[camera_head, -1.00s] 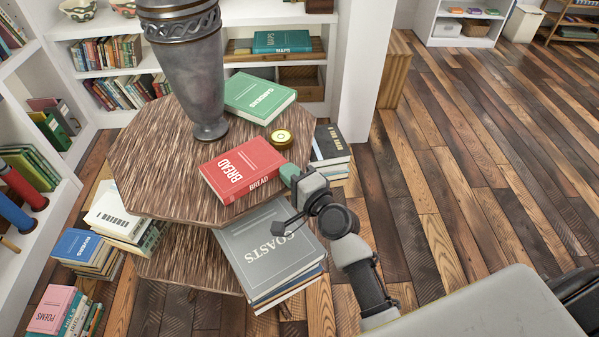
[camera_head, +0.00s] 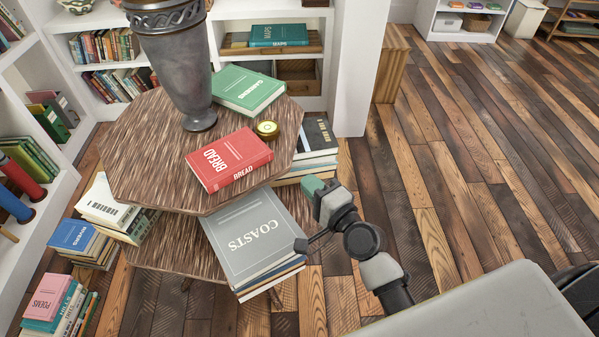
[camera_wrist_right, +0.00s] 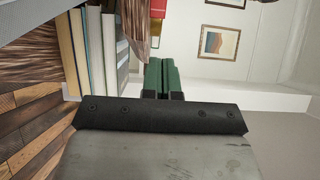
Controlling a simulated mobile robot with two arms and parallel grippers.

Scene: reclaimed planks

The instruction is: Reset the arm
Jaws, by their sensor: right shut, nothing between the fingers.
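My right gripper (camera_head: 312,187) is to the right of the octagonal wooden table (camera_head: 150,130), beside its edge and apart from the red BREAD book (camera_head: 229,160). Its green fingers are shut with nothing between them; they also show closed together in the right wrist view (camera_wrist_right: 161,76). The grey COASTS book (camera_head: 250,236) lies on a stack on the lower shelf, left of and below the gripper. My left gripper is not in view.
A grey metal vase (camera_head: 178,70), a green GARDENS book (camera_head: 247,90) and a small brass round object (camera_head: 267,130) stand on the tabletop. A book stack (camera_head: 316,140) stands behind the gripper. Open plank floor (camera_head: 450,150) lies to the right.

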